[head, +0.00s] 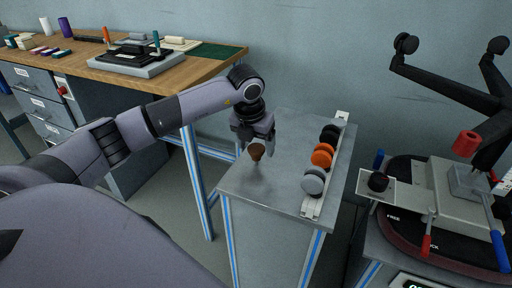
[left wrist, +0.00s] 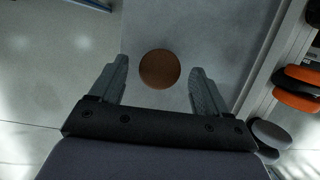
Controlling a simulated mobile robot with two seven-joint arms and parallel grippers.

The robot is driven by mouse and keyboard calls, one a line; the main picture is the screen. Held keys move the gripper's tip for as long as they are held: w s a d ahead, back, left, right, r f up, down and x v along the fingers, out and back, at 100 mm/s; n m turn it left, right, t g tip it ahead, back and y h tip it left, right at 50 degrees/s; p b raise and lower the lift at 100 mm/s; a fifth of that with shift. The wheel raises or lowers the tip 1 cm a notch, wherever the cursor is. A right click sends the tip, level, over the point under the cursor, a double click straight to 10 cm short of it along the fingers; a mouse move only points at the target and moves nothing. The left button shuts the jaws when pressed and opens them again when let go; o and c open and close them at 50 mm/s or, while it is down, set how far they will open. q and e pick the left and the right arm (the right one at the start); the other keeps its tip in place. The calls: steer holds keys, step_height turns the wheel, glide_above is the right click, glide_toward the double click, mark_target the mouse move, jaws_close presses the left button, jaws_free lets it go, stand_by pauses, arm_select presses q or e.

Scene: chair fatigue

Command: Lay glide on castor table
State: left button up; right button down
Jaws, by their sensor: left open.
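The brown glide (head: 257,152) is near the left edge of the grey castor table (head: 262,190). It looks wider at the top and narrow at the bottom. I cannot tell whether it touches the tabletop. In the left wrist view the glide (left wrist: 159,69) is a round brown disc between the fingers, with a gap on each side. My left gripper (head: 256,147) points down over the table and is open around the glide; its fingertips also show in the left wrist view (left wrist: 160,78). My right gripper is not in view.
A rail (head: 312,206) with black, orange and grey castors runs along the table's right side. A wooden workbench (head: 180,72) stands behind my left arm. At right, a fixture (head: 440,205) with red and blue handles stands beside an upturned chair base (head: 450,85). The table's middle is clear.

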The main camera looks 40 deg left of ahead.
arm_select(q)
steer(key=v, duration=1)
